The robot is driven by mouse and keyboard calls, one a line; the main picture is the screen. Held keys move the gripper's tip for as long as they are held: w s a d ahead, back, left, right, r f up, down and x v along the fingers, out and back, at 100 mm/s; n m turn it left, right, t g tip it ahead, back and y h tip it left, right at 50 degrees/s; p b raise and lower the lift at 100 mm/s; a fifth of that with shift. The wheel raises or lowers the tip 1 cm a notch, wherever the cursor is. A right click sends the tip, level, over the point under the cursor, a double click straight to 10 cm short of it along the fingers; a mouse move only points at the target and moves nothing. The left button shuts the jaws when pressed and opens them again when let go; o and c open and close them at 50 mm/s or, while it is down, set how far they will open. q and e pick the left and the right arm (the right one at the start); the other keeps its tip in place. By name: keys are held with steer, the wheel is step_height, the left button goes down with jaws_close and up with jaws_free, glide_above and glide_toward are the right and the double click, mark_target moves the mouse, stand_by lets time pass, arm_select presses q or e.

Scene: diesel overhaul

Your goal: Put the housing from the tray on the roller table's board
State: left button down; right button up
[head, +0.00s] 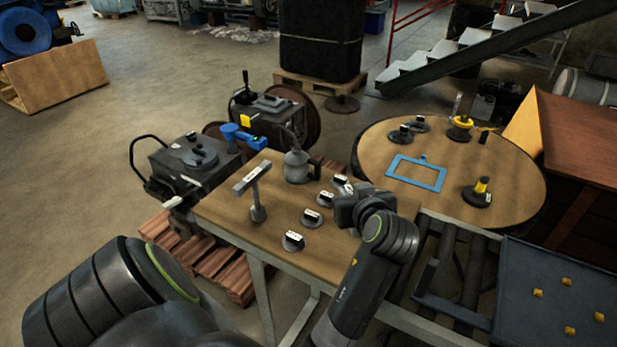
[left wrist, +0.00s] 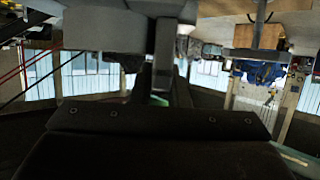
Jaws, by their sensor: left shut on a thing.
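My left gripper (head: 352,206) is over the right part of the wooden table. In the left wrist view a pale grey part (left wrist: 115,28) fills the top, close against the gripper. The gripper is shut on this part. I cannot tell for sure whether it is the housing, and in the head view the arm hides most of what it holds. The roller table's board (head: 520,318) is a flat blue-grey plate at the lower right with several yellow pads on it. It lies to the right of the gripper, apart from it. I cannot clearly make out the tray. My right gripper is not in view.
Behind the rollers (head: 447,262) is a round table (head: 520,182) with a blue frame (head: 414,173) and yellow-topped parts. The board has free room.

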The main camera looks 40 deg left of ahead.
arm_select(q)
steer(key=shift+s+a+f+n, duration=0.15)
steer(key=shift+a+f+n, duration=0.05)
steer(key=shift+a+n, duration=0.1)
glide_above(341, 251)
step_height(341, 251, down, 6)
steer(key=shift+f+y+p, duration=0.3)
steer(key=shift+f+p, duration=0.05)
steer(key=shift+f, duration=1.7)
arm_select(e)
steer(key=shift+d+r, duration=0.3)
arm_select(q)
steer(key=shift+f, duration=0.1)
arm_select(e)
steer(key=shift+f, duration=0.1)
arm_select(q)
steer(key=c, duration=1.4)
jaws_free()
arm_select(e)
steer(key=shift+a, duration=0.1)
arm_select(q)
steer(key=shift+f, duration=0.1)
